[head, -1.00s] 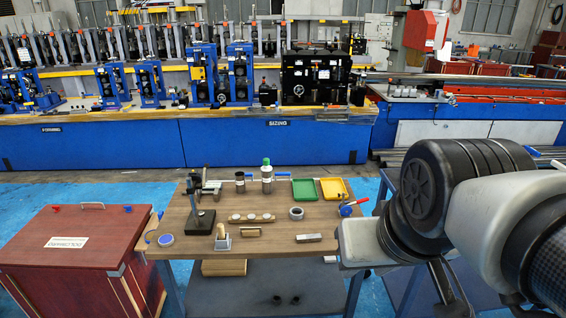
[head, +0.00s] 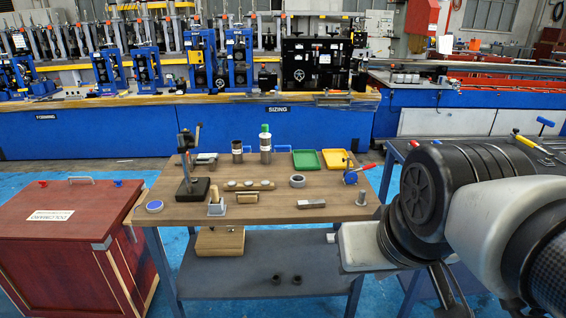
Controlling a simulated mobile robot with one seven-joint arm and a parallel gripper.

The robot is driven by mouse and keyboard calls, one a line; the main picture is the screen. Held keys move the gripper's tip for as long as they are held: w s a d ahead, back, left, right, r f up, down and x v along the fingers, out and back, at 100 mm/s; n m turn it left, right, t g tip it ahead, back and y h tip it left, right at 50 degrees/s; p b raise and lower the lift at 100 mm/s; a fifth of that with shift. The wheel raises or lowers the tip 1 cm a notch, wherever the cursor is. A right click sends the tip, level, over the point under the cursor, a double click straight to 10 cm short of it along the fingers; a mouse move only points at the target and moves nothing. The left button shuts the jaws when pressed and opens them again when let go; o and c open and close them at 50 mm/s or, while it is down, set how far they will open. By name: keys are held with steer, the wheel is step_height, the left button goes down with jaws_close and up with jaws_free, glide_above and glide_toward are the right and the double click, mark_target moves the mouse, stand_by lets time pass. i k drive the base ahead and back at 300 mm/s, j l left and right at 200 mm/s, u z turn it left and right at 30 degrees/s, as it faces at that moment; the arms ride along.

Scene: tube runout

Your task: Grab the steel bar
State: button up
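A short grey metal bar (head: 311,204), which looks like the steel bar, lies flat near the front edge of the wooden-topped table (head: 275,213), right of centre. Nothing touches it. My arm fills the right side of the head view, with its pale grey part right of the bar and in front of the table's right end. My gripper's fingers do not show, so its state is hidden.
A small upright metal cylinder (head: 361,198) stands right of the bar. A red cabinet (head: 70,235) is at left.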

mark_target(320, 203)
steer(key=i+z, duration=0.2)
steer(key=i, duration=0.25)
steer(key=i+j+z, duration=0.15)
steer(key=i, duration=0.3)
steer(key=i+j+z, duration=0.2)
steer(key=i, duration=0.25)
